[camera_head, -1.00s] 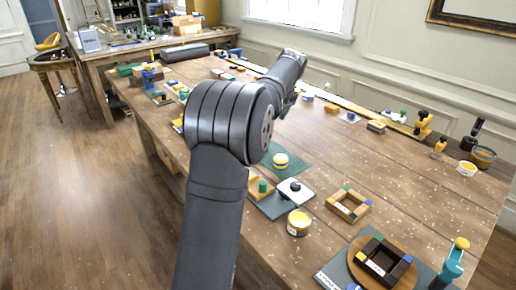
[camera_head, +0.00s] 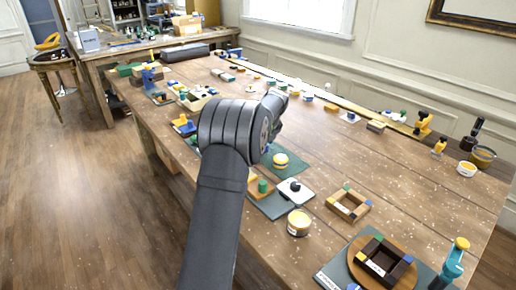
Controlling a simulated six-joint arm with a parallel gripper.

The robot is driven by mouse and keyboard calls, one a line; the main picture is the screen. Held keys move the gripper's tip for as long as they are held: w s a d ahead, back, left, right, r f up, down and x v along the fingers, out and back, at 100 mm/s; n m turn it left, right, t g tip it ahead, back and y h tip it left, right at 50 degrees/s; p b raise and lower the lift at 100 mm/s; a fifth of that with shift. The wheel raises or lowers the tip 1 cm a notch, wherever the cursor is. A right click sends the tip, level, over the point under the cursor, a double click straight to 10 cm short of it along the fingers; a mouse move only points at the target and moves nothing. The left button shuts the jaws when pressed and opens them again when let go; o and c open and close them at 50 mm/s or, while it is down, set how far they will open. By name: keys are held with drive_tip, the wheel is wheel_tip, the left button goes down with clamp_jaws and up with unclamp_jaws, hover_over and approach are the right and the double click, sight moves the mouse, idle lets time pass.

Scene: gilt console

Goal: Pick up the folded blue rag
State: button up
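I cannot make out a folded blue rag for certain among the many small items on the long wooden workbench (camera_head: 400,165). My arm rises from the bottom of the view and bends over the middle of the bench. My gripper (camera_head: 275,104) is at the far end of the arm, small and mostly hidden behind the dark arm joint. Its fingers cannot be told apart, so I cannot see whether it is open, shut or holding anything.
Pots and a brush line the right end. The bench's right-centre has clear wood.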

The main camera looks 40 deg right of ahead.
drive_tip(key=shift+w+f, duration=0.25)
drive_tip(key=shift+f, duration=0.4)
drive_tip(key=shift+c, duration=0.5)
drive_tip(key=c, duration=1)
drive_tip(key=shift+o, duration=0.2)
drive_tip(key=shift+r, duration=0.1)
drive_tip(key=shift+r, duration=0.5)
drive_tip(key=v, duration=0.3)
drive_tip(key=shift+w+d+r, duration=0.1)
drive_tip(key=shift+d+r, duration=0.15)
drive_tip(key=shift+r, duration=0.2)
drive_tip(key=s+d+r, duration=0.2)
drive_tip(key=s+r, duration=0.4)
drive_tip(key=s, duration=0.4)
drive_tip(key=shift+s, duration=0.25)
